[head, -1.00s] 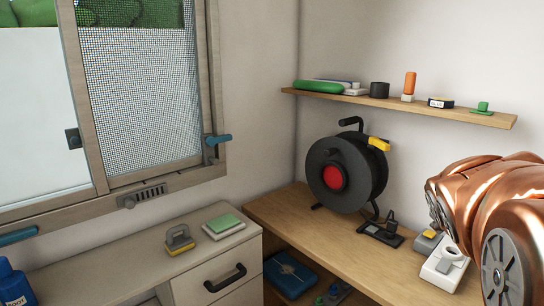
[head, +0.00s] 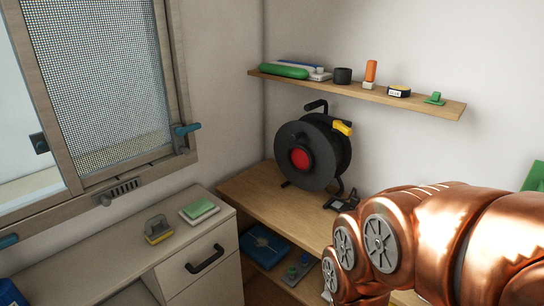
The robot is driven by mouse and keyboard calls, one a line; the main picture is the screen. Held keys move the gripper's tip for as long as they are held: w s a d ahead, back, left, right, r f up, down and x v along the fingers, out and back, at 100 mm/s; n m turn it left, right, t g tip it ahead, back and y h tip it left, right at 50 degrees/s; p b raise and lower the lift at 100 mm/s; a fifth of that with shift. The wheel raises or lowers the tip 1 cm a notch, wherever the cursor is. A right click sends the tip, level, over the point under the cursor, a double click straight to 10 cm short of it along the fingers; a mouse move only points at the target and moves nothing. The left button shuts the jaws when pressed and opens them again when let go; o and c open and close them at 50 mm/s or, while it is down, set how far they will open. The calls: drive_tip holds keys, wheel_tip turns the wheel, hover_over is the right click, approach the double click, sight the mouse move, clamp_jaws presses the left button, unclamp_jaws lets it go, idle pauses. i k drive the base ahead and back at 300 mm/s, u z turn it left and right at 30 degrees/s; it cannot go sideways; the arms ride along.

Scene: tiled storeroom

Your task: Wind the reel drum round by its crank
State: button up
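The cable reel (head: 327,142) stands upright on the wooden bench in the corner. It has a black drum with a red hub (head: 300,159), a black carrying handle (head: 316,105) on top and a yellow part (head: 342,127) at its upper right. I cannot tell for certain which part is the crank. My copper arm fills the lower right, in front of the bench and to the right of the reel, apart from it in the picture. My gripper is out of view.
A shelf (head: 443,108) with small items hangs above the reel. A dark device (head: 339,201) lies on the bench (head: 262,203) beside it. A drawer cabinet (head: 206,259) and a window (head: 95,90) are at left. Some bare bench shows before the reel.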

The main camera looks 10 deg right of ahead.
sight(309, 155)
drive_tip(key=u, duration=1.95)
drive_tip(key=k, duration=1.2)
drive_tip(key=z, duration=1.85)
drive_tip(key=i, duration=0.5)
drive_tip(key=u, duration=0.05)
